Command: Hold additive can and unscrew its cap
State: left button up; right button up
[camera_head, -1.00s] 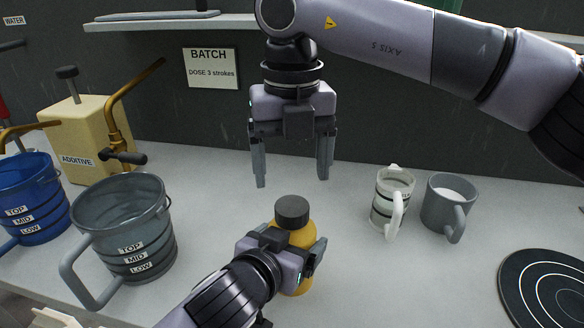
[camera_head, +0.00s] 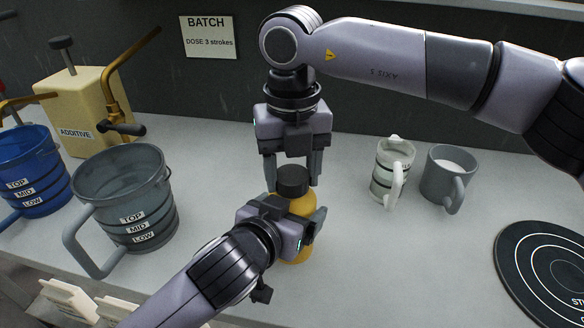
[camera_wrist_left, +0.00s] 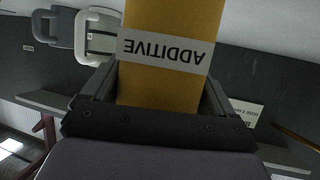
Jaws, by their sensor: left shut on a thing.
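The additive can (camera_head: 297,248) is a yellow cylinder with a dark round cap (camera_head: 292,181), upright near the middle of the counter. My left gripper (camera_head: 305,225) is shut around its body. The left wrist view shows the can (camera_wrist_left: 172,85) between the fingers, with its ADDITIVE label upside down. My right gripper (camera_head: 293,176) points down from above, with one finger on each side of the cap. The fingers look very close to the cap; whether they press on it I cannot tell. My left gripper hides part of the can's body.
A grey bucket (camera_head: 125,190) and a blue bucket (camera_head: 35,170) stand left, near the beige additive pump (camera_head: 85,105). A white mug (camera_head: 391,170) and a grey mug (camera_head: 447,175) stand right. A black ringed mat (camera_head: 515,255) lies at the right edge.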

jog(key=o, duration=1.2)
jog(key=shift+c, duration=0.2)
jog(key=shift+r, duration=2.3)
pick_arm(q)
jog(key=o, duration=1.8)
jog(key=shift+o, duration=0.2)
